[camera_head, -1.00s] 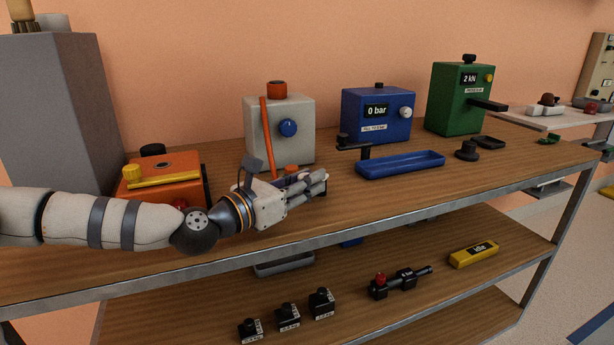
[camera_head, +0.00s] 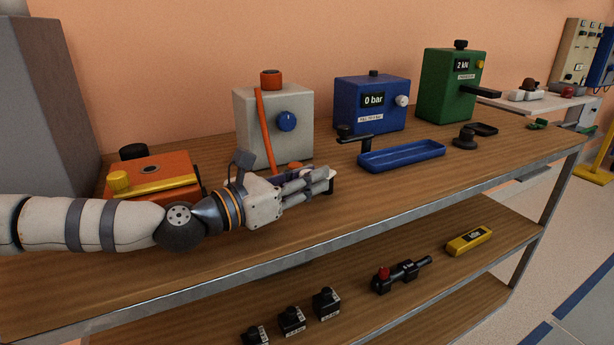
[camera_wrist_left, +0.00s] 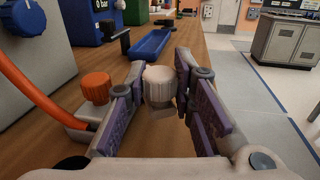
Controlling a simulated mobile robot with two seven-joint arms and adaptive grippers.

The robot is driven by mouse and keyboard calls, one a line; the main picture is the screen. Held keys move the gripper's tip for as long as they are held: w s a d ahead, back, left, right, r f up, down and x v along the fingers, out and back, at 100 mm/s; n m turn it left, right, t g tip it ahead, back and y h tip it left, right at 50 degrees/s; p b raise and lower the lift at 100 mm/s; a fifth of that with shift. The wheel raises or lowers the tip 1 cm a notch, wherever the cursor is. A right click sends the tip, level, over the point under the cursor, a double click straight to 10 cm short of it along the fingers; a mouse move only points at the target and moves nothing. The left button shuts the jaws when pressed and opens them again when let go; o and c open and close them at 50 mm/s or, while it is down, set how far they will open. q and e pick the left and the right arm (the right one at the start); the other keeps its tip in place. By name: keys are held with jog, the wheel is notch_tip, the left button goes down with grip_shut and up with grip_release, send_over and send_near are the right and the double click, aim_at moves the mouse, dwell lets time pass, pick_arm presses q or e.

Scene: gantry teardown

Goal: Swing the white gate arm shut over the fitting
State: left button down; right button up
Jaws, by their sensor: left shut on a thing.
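My left gripper (camera_head: 318,181) is low over the wooden bench, in front of the grey box with the orange hose. In the left wrist view, its purple-padded fingers (camera_wrist_left: 160,100) are shut on a ribbed white knob (camera_wrist_left: 159,84), which I take to be the end of the white gate arm. The rest of that arm is hidden by my gripper. Left of the fingers, an orange ribbed cap (camera_wrist_left: 95,87) stands on a pale base (camera_wrist_left: 80,124), perhaps the fitting; I cannot tell whether the arm lies over it. My right gripper is not in view.
The grey box (camera_head: 295,140) stands close behind my gripper. A blue tray (camera_head: 402,155) and blue gauge box (camera_head: 370,100) are to the right, a green box (camera_head: 448,85) beyond. An orange box (camera_head: 150,190) is left. The bench's front edge (camera_head: 330,232) is near.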

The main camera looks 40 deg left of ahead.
pick_arm(q)
jog(key=shift+d+f, duration=0.1)
jog(key=c, duration=1.3)
grip_release()
jog(key=shift+c, duration=0.2)
notch_tip(320, 180, up, 10)
jog(key=shift+r, duration=0.1)
